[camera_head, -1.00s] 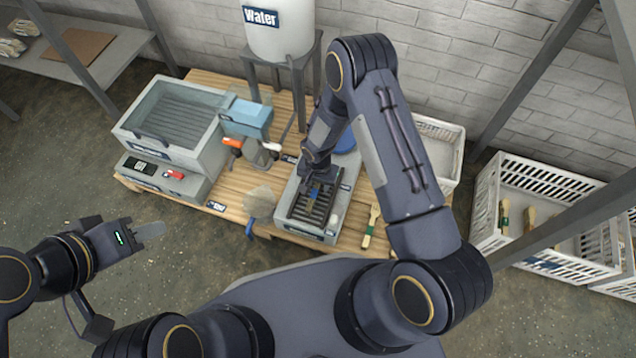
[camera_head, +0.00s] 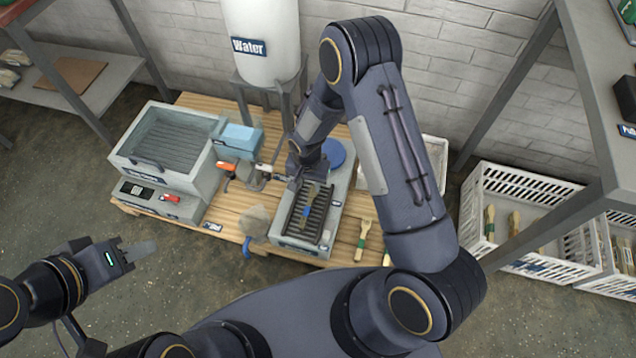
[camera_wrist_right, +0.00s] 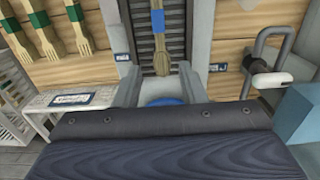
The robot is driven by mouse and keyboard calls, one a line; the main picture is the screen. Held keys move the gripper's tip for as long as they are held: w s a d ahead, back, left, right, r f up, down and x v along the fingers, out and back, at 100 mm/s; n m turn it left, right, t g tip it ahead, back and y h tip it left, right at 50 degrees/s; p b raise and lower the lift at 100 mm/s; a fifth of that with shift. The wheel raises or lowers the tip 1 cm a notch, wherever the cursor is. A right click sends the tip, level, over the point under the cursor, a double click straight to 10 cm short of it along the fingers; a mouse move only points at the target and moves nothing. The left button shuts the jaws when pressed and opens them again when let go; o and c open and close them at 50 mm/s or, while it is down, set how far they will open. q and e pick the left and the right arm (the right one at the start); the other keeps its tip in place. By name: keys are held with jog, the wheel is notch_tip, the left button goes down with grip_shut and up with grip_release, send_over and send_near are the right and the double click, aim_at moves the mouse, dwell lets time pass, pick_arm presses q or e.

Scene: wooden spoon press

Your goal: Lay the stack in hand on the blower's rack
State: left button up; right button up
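The stack, light wooden pieces with a blue band (camera_head: 306,210), lies lengthwise on the blower's dark slatted rack (camera_head: 322,218). In the right wrist view, the stack (camera_wrist_right: 161,55) shows over the slats (camera_wrist_right: 175,30). My right gripper (camera_head: 305,182) is at the stack's far end. In the wrist view, its fingers (camera_wrist_right: 158,88) are spread wide, with clear gaps either side of the stack. My left gripper (camera_head: 135,252) is away to the left, above the floor. A flat grey piece shows at its tip; its opening is unclear.
A blue block (camera_head: 238,140) and a hooked handle (camera_wrist_right: 268,78) are beside the blower. Green-banded wooden pieces (camera_head: 362,240) lie to its right. White crates (camera_head: 530,205) stand at right.

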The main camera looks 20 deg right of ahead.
jog(key=s+d+r+n+t+y, duration=0.1)
jog(key=s+d+r, duration=0.15)
jog(key=r, duration=0.85)
jog(key=s+d+r+t+y, duration=0.15)
jog(key=d+r, duration=0.25)
jog(key=r, duration=0.8)
jog(key=s+r+n+t, duration=0.1)
jog(key=s+r+n, duration=0.1)
jog(key=s+r, duration=0.3)
jog(key=s+d+r+n+t+y, duration=0.1)
jog(key=s+r, duration=0.4)
jog(key=s, duration=0.8)
jog(key=shift+n+t, duration=0.55)
jog(key=shift+n, duration=0.05)
jog(key=shift+r, duration=0.15)
